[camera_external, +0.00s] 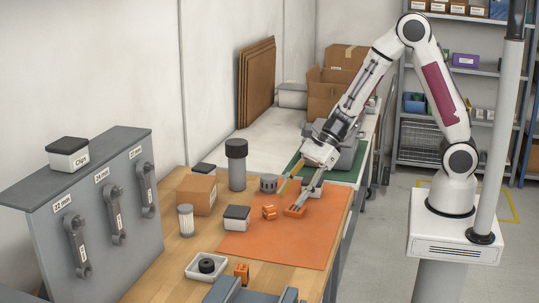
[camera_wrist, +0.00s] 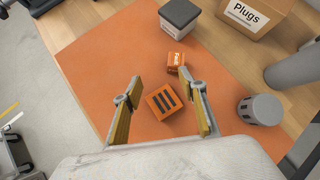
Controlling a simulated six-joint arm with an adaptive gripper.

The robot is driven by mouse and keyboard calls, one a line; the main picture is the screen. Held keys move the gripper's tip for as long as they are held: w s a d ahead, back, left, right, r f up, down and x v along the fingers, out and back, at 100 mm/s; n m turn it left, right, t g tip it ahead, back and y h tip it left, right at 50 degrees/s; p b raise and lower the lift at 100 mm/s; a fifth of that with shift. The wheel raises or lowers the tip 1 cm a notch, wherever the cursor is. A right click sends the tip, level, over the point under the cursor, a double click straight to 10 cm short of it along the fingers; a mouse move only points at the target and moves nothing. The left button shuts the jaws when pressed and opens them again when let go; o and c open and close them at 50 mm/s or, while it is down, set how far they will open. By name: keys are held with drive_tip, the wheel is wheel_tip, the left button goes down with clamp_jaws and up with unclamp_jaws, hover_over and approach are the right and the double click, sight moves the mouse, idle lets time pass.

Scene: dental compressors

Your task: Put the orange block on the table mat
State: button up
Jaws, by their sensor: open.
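My gripper (camera_external: 289,200) is open over the orange table mat (camera_external: 285,246), its fingers pointing down. In the wrist view, an orange block with dark slots (camera_wrist: 163,101) lies between the open fingers (camera_wrist: 162,86), slightly turned, with a gap visible on each side. This slotted block also shows beside the fingertips in the external view (camera_external: 296,211). A smaller orange block with a white label (camera_wrist: 175,62) sits just beyond it on the mat (camera_wrist: 105,60), and shows to its left in the external view (camera_external: 269,212). I cannot tell which block the task names.
A grey round part (camera_wrist: 259,110) stands close to the right finger. A grey-lidded box (camera_external: 237,218) is at the mat's left edge; a Plugs carton (camera_external: 196,194) and dark cylinder (camera_external: 237,166) stand farther left. Another orange part (camera_external: 242,272) is near the front. The front mat area is clear.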

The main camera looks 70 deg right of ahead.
sight(272, 206)
drive_tip(key=m, duration=0.1)
drive_tip(key=w, duration=0.1)
drive_tip(key=w+d+m+t, duration=0.1)
drive_tip(key=shift+w+r+m+h, duration=0.1)
drive_tip(key=shift+r+m+h, duration=0.2)
drive_tip(key=shift+r, duration=0.05)
drive_tip(key=shift+w+d+m, duration=0.1)
drive_tip(key=shift+d+m, duration=0.15)
drive_tip(key=shift+m, duration=0.25)
drive_tip(key=shift+a+f, duration=0.1)
drive_tip(key=shift+x, duration=1.25)
drive_tip(key=shift+w, duration=0.1)
drive_tip(key=shift+a+x, duration=0.2)
drive_tip(key=shift+x, duration=2.3)
drive_tip(key=c, duration=1.1)
